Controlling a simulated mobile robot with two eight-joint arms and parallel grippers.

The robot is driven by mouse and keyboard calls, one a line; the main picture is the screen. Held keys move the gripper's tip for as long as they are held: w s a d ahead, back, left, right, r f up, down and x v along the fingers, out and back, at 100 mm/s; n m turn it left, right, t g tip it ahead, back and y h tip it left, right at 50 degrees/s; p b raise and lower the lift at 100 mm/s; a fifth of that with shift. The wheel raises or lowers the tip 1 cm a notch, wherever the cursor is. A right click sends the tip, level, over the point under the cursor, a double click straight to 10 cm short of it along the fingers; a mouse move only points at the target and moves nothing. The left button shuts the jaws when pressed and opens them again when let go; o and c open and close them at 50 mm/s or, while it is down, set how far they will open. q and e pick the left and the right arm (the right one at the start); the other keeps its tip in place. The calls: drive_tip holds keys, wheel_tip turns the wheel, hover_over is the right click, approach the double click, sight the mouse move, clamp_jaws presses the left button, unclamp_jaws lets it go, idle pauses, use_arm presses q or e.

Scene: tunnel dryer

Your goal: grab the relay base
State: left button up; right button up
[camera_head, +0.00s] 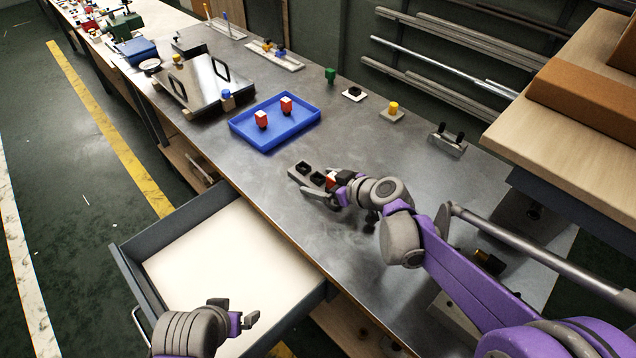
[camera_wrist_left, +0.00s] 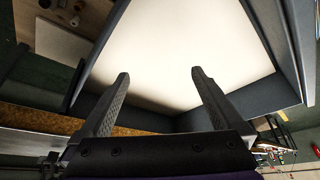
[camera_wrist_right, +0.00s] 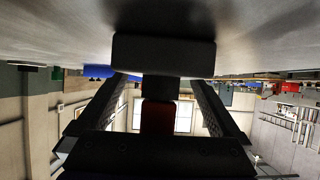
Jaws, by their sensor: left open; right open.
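The likely relay base is a grey block (camera_head: 299,175) with black sockets on the steel bench, in front of the blue tray. A red and white piece (camera_head: 331,179) stands at its right end, beside my right gripper (camera_head: 337,194). In the right wrist view the block (camera_wrist_right: 163,55) is dark, and a red piece (camera_wrist_right: 158,116) shows between the open fingers of my right gripper (camera_wrist_right: 163,100). I cannot tell whether the fingers touch it. My left gripper (camera_head: 240,312) is open and empty over the open drawer; its fingers also show in the left wrist view (camera_wrist_left: 158,85).
The blue tray (camera_head: 252,143) holds two red and white pieces. The open drawer (camera_head: 118,262) looks empty. Behind lie a metal case (camera_head: 203,80), a yellow button on a plate (camera_head: 393,110) and a small bracket (camera_head: 447,144). A wooden shelf (camera_head: 545,135) overhangs the right side.

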drive_tip(key=shift+c, duration=0.2)
drive_tip(key=c, duration=1.5)
drive_tip(key=shift+r, duration=0.1)
